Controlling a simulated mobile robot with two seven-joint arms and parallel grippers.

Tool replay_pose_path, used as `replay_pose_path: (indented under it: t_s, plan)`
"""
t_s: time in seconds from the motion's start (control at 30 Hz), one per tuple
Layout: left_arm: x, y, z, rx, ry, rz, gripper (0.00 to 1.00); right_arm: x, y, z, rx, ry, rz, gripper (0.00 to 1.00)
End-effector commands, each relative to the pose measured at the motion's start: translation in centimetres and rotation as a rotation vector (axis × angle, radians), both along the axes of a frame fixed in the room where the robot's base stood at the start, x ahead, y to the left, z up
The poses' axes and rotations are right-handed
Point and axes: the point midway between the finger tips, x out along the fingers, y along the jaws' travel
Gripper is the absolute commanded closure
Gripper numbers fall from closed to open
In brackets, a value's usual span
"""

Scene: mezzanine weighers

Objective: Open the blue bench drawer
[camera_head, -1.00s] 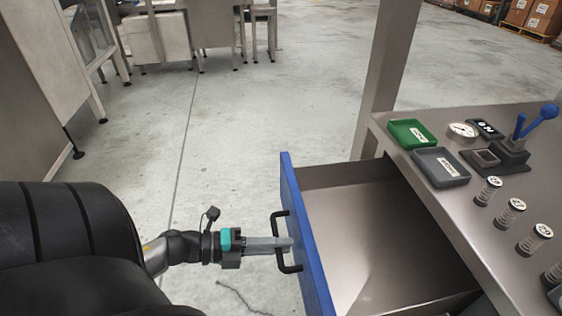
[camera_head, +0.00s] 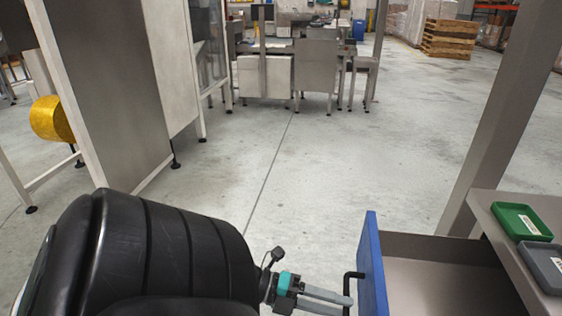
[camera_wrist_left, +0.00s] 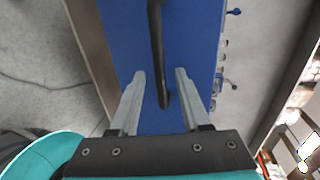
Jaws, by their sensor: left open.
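The drawer's blue front (camera_head: 372,265) is at the lower right of the head view. The drawer stands pulled out, with its grey interior (camera_head: 440,285) showing. A black bar handle (camera_head: 347,292) is on the blue front. My left gripper (camera_head: 345,302) is at the handle, its fingers pointing right towards the front. In the left wrist view the open fingers (camera_wrist_left: 160,75) lie either side of the black handle (camera_wrist_left: 156,40), over the blue front (camera_wrist_left: 195,35). No grip on the handle shows. My right gripper is not in view.
The bench top (camera_head: 485,205) at the right holds a green tray (camera_head: 521,221) and a grey tray (camera_head: 545,265). A grey post (camera_head: 500,125) rises behind the drawer. A tall steel cabinet (camera_head: 105,80) stands at the left. The floor between is clear.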

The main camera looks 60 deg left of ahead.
Motion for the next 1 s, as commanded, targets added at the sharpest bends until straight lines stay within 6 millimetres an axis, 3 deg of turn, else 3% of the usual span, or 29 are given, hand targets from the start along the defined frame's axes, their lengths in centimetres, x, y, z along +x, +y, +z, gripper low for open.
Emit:
replay_pose_path:
  t_s: [0.3, 0.5, 0.7, 1.0]
  plan:
    - [-5.9, 4.6, 1.7, 0.002, 0.005, 0.001, 0.53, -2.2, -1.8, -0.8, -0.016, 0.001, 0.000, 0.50]
    - [-8.6, 6.7, 2.3, 0.001, 0.002, 0.000, 0.53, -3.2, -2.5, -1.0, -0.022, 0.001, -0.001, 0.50]
    - [-9.7, 7.6, 2.6, 0.000, 0.000, -0.002, 0.53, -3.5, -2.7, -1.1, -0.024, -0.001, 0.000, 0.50]
    - [-9.8, 7.6, 2.6, 0.001, -0.001, -0.002, 0.53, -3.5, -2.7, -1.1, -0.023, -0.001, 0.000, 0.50]
